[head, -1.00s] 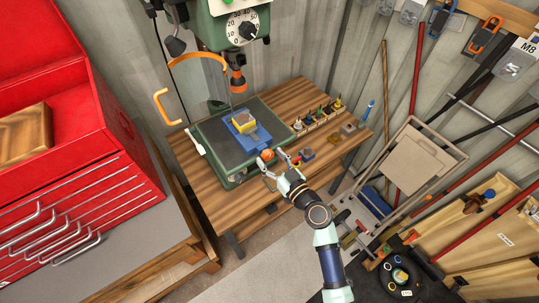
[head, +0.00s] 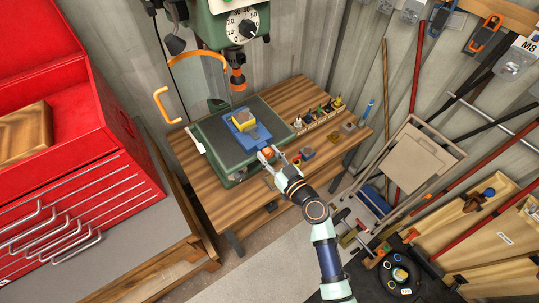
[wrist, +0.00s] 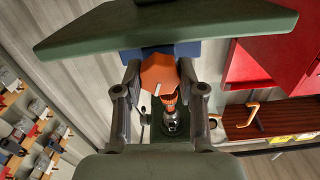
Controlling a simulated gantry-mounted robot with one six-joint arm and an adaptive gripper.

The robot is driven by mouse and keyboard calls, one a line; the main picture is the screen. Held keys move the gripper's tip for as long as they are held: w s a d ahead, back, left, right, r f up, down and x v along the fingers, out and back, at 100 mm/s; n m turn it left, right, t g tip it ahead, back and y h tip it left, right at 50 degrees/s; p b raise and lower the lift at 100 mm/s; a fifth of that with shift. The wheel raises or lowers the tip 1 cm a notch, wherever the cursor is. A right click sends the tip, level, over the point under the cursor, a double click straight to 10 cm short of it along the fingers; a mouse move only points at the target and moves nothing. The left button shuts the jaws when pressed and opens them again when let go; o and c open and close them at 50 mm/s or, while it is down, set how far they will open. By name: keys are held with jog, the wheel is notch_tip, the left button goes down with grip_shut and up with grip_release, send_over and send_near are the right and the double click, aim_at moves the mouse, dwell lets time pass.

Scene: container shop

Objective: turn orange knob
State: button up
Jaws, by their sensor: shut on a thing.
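The orange knob (wrist: 159,72) is a faceted piece at the front of the blue vise (head: 241,122) on the drill press table. In the wrist view it sits between my two fingers, with a small pale mark on its face. My gripper (wrist: 160,88) is shut on it, one finger on each side. In the head view the knob (head: 267,152) shows only in part, as my gripper (head: 268,154) covers much of it.
The green drill press (head: 234,22) stands behind, with an orange collar above its bit. Several small tools (head: 318,115) stand in a row on the wooden bench (head: 290,93). A red tool chest (head: 85,200) is at the left. A folding chair (head: 420,158) stands at the right.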

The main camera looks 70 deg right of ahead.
jog(key=m+b, duration=0.1)
jog(key=m, duration=0.5)
jog(key=shift+m, duration=0.4)
jog(key=m, duration=0.6)
jog(key=m+p, duration=0.1)
jog(key=m, duration=0.5)
jog(key=shift+r+m+p, duration=0.1)
jog(key=shift+m+p, duration=0.2)
jog(key=shift+p, duration=0.1)
jog(key=m+p, duration=0.2)
jog(key=m, duration=0.4)
jog(key=shift+m, duration=0.4)
